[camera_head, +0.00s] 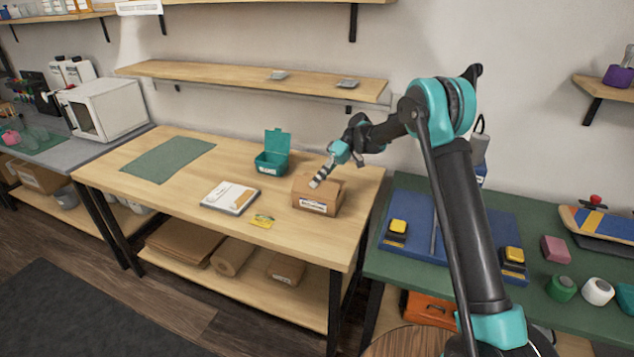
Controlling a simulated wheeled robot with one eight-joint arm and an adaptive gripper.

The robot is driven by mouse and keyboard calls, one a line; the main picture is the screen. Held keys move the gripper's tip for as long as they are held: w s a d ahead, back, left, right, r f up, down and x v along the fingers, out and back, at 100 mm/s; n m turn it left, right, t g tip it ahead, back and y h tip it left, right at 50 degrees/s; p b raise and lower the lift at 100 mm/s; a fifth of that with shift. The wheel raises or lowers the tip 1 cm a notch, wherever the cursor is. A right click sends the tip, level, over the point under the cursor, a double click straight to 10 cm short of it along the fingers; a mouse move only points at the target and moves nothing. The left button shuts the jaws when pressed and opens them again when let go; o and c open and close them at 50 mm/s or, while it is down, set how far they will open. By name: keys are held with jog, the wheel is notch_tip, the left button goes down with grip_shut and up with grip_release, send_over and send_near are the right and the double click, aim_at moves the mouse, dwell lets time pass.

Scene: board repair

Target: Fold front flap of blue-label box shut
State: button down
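A small brown cardboard box (302,199) stands on the right part of the wooden workbench. A pale label with dark lettering is on its front face; I cannot make out blue on it. My gripper (315,182) points down and to the left at the top of the box. Its fingertips overlap the top in this view, and I cannot tell whether they touch it. The fingers are too small to tell whether they are open or shut. My gripper hides part of the top, and the state of the front flap is not clear.
A teal open-lidded bin (272,164) stands behind and left of the box. A clipboard-like white pad (229,197) and a yellow card (261,221) lie to the left. A green mat (168,158) lies farther left. A wall shelf (250,81) hangs above.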

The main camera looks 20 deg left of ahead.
dwell(0.3)
jog(key=c, duration=1.8)
grip_release()
